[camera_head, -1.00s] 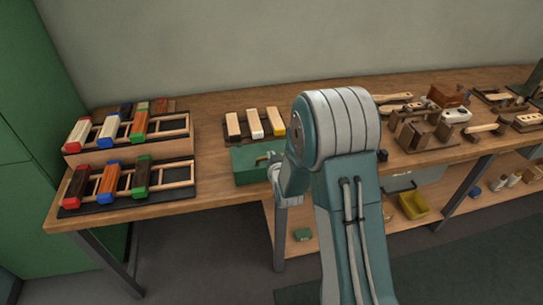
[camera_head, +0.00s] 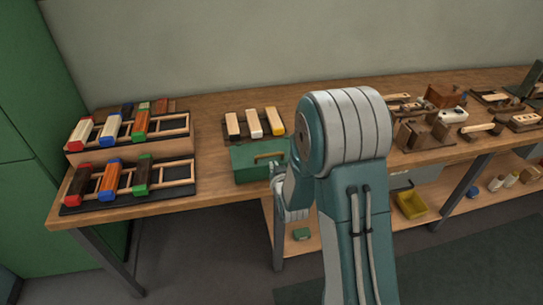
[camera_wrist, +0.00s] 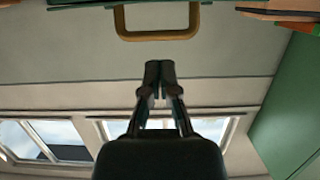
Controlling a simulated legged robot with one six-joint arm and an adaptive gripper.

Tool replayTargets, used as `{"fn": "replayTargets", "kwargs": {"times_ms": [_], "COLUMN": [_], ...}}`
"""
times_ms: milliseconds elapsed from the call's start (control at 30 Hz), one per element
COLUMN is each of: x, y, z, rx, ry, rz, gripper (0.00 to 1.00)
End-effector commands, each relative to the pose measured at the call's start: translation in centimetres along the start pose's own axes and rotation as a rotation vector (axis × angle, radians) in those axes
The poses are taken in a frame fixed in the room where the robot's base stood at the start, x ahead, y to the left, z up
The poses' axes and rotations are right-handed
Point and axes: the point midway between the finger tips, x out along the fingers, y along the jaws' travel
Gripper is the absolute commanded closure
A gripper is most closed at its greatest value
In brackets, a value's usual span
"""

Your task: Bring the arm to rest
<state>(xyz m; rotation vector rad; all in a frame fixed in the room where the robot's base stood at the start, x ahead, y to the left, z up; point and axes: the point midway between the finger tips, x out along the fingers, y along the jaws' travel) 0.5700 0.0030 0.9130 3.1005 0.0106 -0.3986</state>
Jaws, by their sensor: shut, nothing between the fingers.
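My arm (camera_head: 345,140) is folded in front of the workbench in the head view, its grey-and-teal elbow raised over the bench's front edge. Its lower part (camera_head: 290,205) hangs down beside the green box, and the fingertips cannot be made out there. In the wrist view my gripper (camera_wrist: 159,70) shows with both dark fingertips together and nothing between them. A tan handle (camera_wrist: 155,34) is at the top of that view, apart from the fingertips.
The workbench (camera_head: 215,185) carries a green box (camera_head: 245,166), racks of coloured-end blocks at left and wooden tools at right. Three pale blocks lie behind the box. A yellow bin (camera_head: 411,204) is on the lower shelf. Windows (camera_wrist: 60,140) show in the wrist view.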

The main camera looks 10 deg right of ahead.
Motion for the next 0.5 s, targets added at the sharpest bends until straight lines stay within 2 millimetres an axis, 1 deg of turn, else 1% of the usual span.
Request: {"fn": "replayTargets", "kwargs": {"times_ms": [33, 200, 300, 500], "x": [-0.7, -2.3, -2.7, -2.8], "y": [0.0, 0.0, 0.0, 0.0], "z": [0.8, 2.3, 2.7, 2.7], "rx": [0.000, 0.000, 0.000, 0.000], "ry": [-0.003, 0.000, 0.001, 0.003], "rz": [0.000, 0.000, 0.000, 0.000], "gripper": [1.00, 1.00, 1.00, 1.00]}}
